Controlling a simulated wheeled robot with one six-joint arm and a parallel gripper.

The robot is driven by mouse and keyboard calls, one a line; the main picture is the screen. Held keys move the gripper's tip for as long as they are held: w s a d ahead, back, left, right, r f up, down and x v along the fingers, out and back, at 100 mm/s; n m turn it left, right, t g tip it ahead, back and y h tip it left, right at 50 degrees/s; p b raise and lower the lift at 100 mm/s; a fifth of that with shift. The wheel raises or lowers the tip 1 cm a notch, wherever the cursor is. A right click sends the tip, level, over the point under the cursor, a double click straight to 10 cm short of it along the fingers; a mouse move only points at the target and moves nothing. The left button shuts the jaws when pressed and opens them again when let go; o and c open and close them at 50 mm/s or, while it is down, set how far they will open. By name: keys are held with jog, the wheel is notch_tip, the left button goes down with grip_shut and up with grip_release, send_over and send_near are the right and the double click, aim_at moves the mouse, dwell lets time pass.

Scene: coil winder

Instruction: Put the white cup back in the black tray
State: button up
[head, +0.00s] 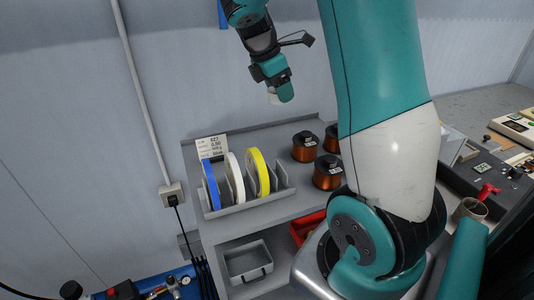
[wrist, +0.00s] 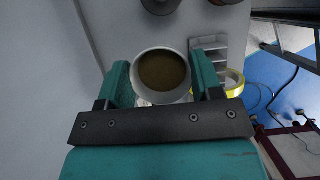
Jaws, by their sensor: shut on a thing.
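The white cup (wrist: 188,66) is held between the two teal fingers of my gripper (wrist: 162,80) in the wrist view. It has a brown inside, and I look down into its round mouth. In the head view my gripper (head: 281,93) is raised above the back of the grey cabinet, and a small part of the cup (head: 272,99) shows at its left side. The cup is clear of the cabinet top. I cannot make out a black tray for certain in either view.
A grey rack (head: 235,208) with blue, white and yellow rolls stands on the cabinet top (head: 275,207), beside copper spools (head: 305,147). A red bin (head: 306,229) and grey bin (head: 248,262) sit below. A dark bench with a red item (head: 487,191) is at right. My arm hides the middle.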

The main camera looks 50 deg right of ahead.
aim_at(281, 161)
notch_tip(281, 161, down, 19)
jog(key=shift+a+f+b, duration=0.15)
jog(key=shift+b, duration=0.5)
jog(key=shift+f, duration=0.1)
jog(key=o, duration=0.5)
jog(key=shift+o, duration=0.9)
